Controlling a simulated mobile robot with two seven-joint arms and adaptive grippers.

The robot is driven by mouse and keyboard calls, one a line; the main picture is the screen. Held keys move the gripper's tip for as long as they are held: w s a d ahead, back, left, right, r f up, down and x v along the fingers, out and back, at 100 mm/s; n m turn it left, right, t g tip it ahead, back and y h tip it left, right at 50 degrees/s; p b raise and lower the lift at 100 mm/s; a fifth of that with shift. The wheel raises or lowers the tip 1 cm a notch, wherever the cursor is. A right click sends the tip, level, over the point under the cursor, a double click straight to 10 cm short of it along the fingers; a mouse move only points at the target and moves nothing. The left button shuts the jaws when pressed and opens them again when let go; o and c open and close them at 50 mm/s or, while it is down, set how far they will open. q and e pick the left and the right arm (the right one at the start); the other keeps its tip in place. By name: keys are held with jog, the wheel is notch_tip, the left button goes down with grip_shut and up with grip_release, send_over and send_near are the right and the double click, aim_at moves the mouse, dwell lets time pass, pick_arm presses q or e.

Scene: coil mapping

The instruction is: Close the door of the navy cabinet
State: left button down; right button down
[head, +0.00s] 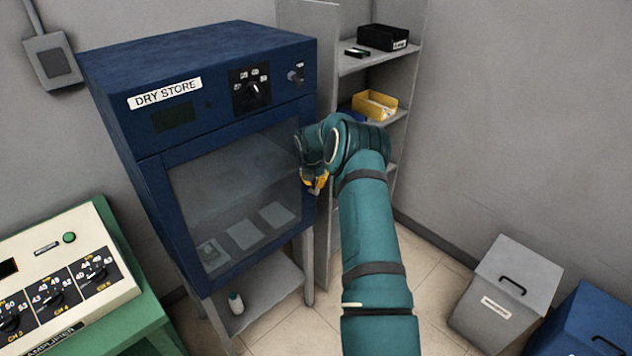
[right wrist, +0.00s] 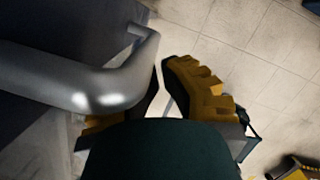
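The navy cabinet (head: 205,50), labelled DRY STORE, stands against the wall at left in the head view. Its glass-fronted door (head: 235,180) looks shut or nearly shut; I cannot tell whether a small gap remains. My right gripper (head: 315,183) is at the door's right edge, and the arm hides part of that edge. In the right wrist view a grey metal handle bar (right wrist: 90,85) crosses in front of the left finger. My right gripper (right wrist: 160,85) has its fingers apart there, with no grip on the bar visible. My left gripper is out of view.
A cream control unit (head: 60,265) on a green bench is at lower left. A grey shelf (head: 365,60) with a black box and a yellow bin stands right of the cabinet. A grey bin (head: 505,290) and a blue bin (head: 585,325) are at lower right.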

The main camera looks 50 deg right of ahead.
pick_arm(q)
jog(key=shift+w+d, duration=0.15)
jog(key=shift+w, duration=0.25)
pick_arm(e)
jog(key=shift+w+d+r, duration=0.1)
jog(key=shift+w, duration=0.35)
